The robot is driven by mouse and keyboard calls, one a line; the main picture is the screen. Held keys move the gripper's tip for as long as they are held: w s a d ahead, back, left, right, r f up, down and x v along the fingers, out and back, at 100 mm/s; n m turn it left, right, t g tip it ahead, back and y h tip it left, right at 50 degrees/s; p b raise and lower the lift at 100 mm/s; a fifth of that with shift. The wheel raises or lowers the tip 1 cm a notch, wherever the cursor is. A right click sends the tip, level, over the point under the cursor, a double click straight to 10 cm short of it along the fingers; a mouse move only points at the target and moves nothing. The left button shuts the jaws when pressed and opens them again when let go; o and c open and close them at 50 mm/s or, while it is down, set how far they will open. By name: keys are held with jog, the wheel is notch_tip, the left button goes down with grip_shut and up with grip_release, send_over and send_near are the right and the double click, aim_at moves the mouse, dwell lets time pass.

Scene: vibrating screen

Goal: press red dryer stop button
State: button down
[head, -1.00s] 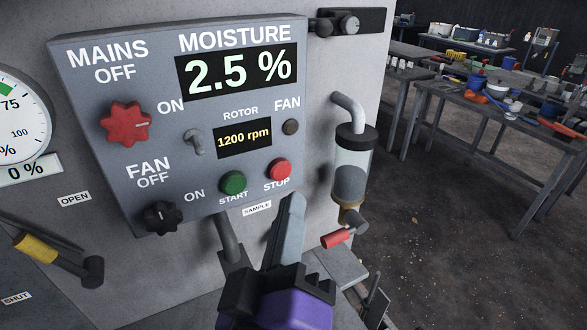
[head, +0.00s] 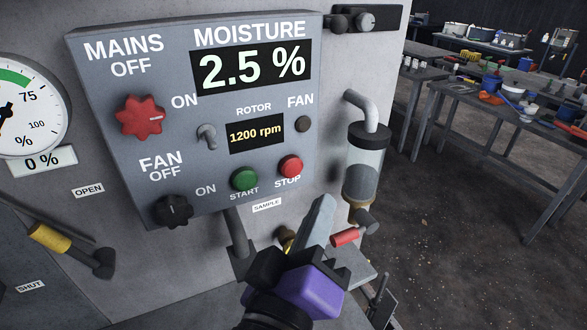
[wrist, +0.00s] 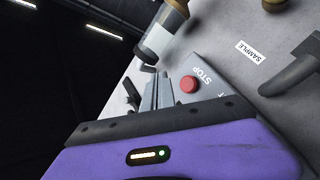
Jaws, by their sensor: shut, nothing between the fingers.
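The red stop button (head: 290,166) sits at the lower right of the grey control panel (head: 215,110), above the STOP label and right of the green start button (head: 244,180). It also shows in the wrist view (wrist: 189,84), just right of my fingers. My gripper (head: 322,205) is shut and empty, with its fingertips below and right of the stop button in the head view. The fingers look apart from the button. The panel reads moisture 2.5 % and rotor 1200 rpm.
A glass sample cylinder (head: 362,165) with a red-handled valve (head: 345,237) stands close right of my gripper. Cluttered tables (head: 500,110) are farther back.

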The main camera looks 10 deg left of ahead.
jog(key=shift+w+a, duration=0.55)
jog(key=shift+w, duration=0.25)
jog(key=shift+w+a, duration=0.5)
jog(key=shift+w, duration=0.25)
jog(key=shift+w+a, duration=0.55)
jog(key=shift+w, duration=0.25)
jog(key=shift+w, duration=0.1)
jog(key=shift+w+a, duration=0.25)
jog(key=shift+w+a+b, duration=0.25)
jog(key=shift+w+b, duration=0.1)
jog(key=shift+w, duration=0.05)
dwell(1.1)
jog(key=shift+s, duration=0.1)
jog(key=shift+s+d, duration=0.5)
jog(key=shift+s, duration=0.15)
jog(key=shift+s+d+p, duration=0.25)
jog(key=shift+s+d, duration=0.45)
jog(key=shift+s, duration=0.35)
jog(key=shift+s+d+p, duration=0.2)
jog(key=shift+s+d, duration=0.5)
jog(key=shift+s, duration=0.35)
